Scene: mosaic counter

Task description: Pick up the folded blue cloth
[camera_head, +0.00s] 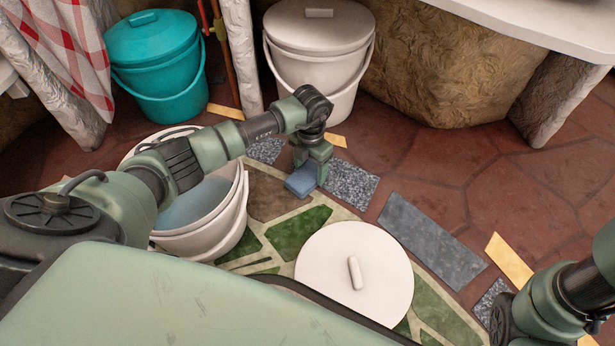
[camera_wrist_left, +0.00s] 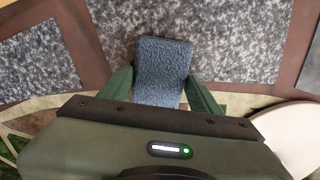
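The folded blue cloth (camera_head: 301,181) is a small, flat blue block low over the mosaic floor in the head view. My left gripper (camera_head: 311,172) points down right at it. In the left wrist view the cloth (camera_wrist_left: 162,70) lies between the two green fingers of my left gripper (camera_wrist_left: 161,80), with a fingertip against each long side, so it looks shut on the cloth. I cannot tell whether the cloth is clear of the floor. My right arm shows at the lower right of the head view, but its fingers are out of view.
A white bucket of water (camera_head: 235,228) stands beside my left arm. A round white lid (camera_head: 385,270) lies in front of the cloth. A teal bucket (camera_head: 165,75) and a lidded white bucket (camera_head: 318,90) stand behind. Red paving (camera_head: 470,160) at right is clear.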

